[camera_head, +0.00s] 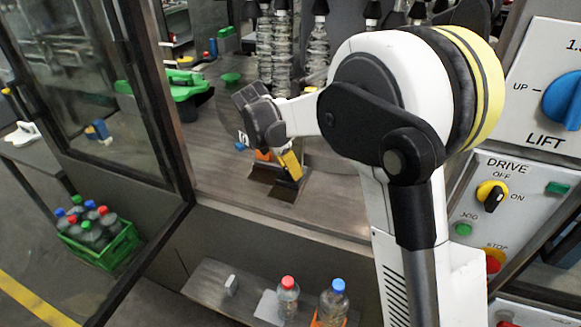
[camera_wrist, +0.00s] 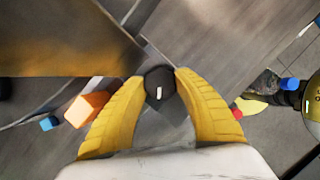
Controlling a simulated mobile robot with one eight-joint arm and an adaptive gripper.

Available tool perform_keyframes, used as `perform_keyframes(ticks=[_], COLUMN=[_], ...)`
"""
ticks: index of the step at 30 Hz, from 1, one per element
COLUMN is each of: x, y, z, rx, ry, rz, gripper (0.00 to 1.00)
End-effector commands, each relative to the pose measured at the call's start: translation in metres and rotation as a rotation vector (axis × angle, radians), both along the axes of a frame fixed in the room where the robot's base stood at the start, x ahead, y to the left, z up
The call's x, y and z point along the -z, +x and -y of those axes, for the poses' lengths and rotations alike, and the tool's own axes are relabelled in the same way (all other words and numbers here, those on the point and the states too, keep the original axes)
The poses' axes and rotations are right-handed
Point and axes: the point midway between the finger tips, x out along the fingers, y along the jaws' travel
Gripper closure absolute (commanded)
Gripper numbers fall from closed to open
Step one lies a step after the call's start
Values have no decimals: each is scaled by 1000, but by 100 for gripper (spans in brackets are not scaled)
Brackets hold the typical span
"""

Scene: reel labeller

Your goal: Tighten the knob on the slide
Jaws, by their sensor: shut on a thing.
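In the wrist view, a dark knob (camera_wrist: 160,84) with a short white mark on its top sits between the tips of my two yellow fingers. My gripper (camera_wrist: 158,80) is shut on it, one finger on each side. In the head view my gripper (camera_head: 292,172) reaches down to the machine's deck from the left end of my arm. The knob is hidden there behind the fingers. A dark brown metal part (camera_head: 268,188) lies beside and under the fingertips; I cannot tell which part is the slide.
An orange block (camera_wrist: 87,108) and a small blue piece (camera_wrist: 48,123) lie left of the fingers. In the head view, a control panel (camera_head: 530,160) is at right, a green bottle crate (camera_head: 118,250) at lower left, and two capped bottles (camera_head: 288,298) stand on a low shelf.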

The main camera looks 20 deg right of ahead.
Motion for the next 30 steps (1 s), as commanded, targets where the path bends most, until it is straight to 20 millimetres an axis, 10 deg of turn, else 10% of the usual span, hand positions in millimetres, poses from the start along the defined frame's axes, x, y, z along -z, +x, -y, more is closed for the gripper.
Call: perform_keyframes(ticks=[23, 24, 25, 30], x=[1, 1, 1, 0], y=[0, 0, 0, 0], z=[0, 0, 0, 0], rx=[100, 100, 100, 100], ry=[1, 1, 1, 0], rz=[-1, -1, -1, 0], gripper=[93, 54, 45, 40])
